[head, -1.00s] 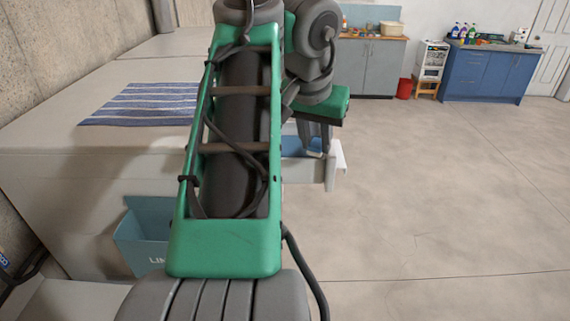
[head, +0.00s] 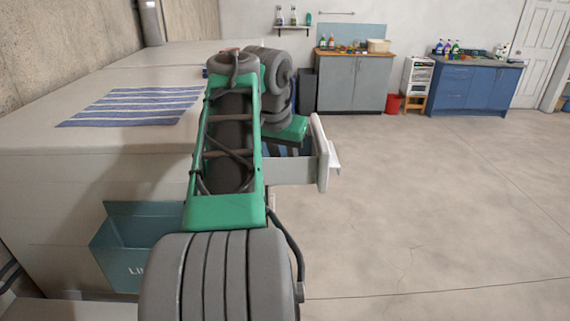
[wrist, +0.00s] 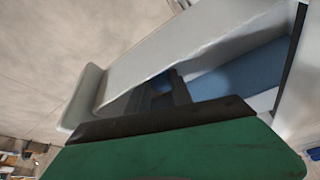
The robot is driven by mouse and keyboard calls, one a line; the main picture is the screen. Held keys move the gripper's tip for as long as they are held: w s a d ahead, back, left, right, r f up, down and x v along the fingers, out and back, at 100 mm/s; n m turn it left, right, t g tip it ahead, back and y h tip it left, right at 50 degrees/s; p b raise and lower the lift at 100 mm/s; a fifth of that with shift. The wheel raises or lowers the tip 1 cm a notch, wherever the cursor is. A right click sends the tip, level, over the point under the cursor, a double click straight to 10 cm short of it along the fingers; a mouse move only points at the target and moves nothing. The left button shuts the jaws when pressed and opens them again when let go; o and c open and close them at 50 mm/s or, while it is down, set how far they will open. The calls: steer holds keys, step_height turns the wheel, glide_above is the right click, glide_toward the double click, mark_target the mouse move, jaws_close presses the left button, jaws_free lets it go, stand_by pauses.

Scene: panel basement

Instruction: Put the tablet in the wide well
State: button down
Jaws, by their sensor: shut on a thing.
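My gripper (head: 283,150) points down into the open white drawer (head: 322,155) on the front of the white machine. Its fingers also show in the wrist view (wrist: 174,88), close together inside the drawer. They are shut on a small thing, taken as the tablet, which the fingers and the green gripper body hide. The drawer's interior is blue (wrist: 240,66), with white walls (wrist: 185,50) around it. I cannot tell from these views which part is the wide well, or whether the held thing touches the bottom.
A blue-striped cloth (head: 130,105) lies on the white machine top (head: 60,135). A blue-grey bin (head: 130,250) hangs on its front at lower left. Open floor (head: 430,200) lies to the right. Grey (head: 353,82) and blue (head: 470,86) cabinets and a red bucket (head: 393,103) stand far back.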

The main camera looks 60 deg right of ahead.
steer(key=c, duration=1.6)
jaws_free()
steer(key=shift+f, duration=0.15)
steer(key=o, duration=0.5)
steer(key=shift+c, duration=0.2)
steer(key=shift+r, duration=0.45)
steer(key=p+v, duration=0.7)
steer(key=v, duration=0.4)
steer(key=shift+a+r+p, duration=0.15)
steer(key=shift+r+p, duration=0.1)
steer(key=shift+p, duration=0.15)
